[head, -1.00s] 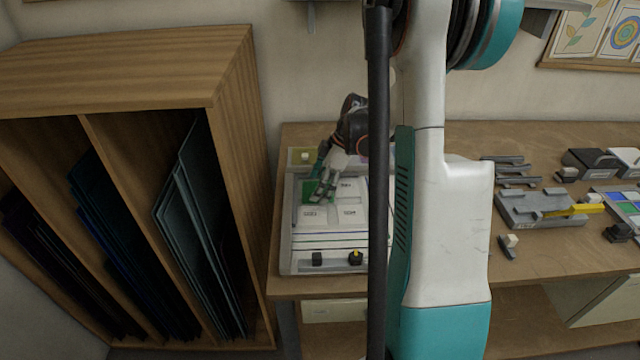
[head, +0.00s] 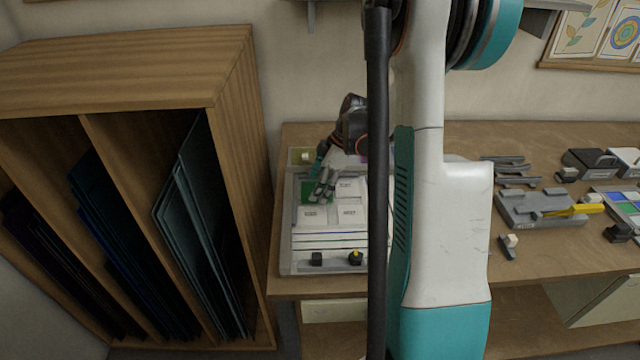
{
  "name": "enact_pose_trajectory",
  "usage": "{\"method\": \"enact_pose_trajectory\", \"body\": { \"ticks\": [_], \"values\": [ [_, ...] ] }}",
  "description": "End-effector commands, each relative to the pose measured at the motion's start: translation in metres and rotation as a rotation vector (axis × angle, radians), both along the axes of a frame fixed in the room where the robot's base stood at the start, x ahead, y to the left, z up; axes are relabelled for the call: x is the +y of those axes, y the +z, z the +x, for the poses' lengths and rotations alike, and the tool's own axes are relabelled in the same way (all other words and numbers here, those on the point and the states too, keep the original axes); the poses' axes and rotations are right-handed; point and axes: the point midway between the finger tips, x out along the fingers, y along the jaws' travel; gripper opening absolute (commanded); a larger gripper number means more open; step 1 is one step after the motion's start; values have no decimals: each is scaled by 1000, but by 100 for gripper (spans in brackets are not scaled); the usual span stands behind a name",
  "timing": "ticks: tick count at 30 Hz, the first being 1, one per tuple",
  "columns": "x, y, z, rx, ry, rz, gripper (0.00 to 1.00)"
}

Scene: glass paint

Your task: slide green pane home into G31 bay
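The green pane (head: 308,191) lies in the upper left bay of the grey tray (head: 286,240) on the bench. My gripper (head: 322,198) is over the pane's right part and hides some of it. The fingers point down at the pane, and I cannot tell whether they touch it or how far apart they are. The other bays show white labelled floors, but the labels are too small to read, so I cannot make out G31. Whether the pane sits fully against its bay walls is too small to tell.
A wooden rack (head: 240,130) with upright glass sheets stands left of the bench. My arm's column hides the tray's right side. A grey fixture (head: 530,208) with a yellow bar (head: 565,211) and small blocks lie on the right of the bench.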

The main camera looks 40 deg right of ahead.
Motion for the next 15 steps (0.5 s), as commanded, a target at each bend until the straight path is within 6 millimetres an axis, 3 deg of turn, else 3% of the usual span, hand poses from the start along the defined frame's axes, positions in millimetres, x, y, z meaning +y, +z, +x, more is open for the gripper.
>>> {"method": "enact_pose_trajectory", "body": {
  "ticks": [15],
  "values": [
    [6, 0, 6, -3, 1, 0, 49]
  ]
}}
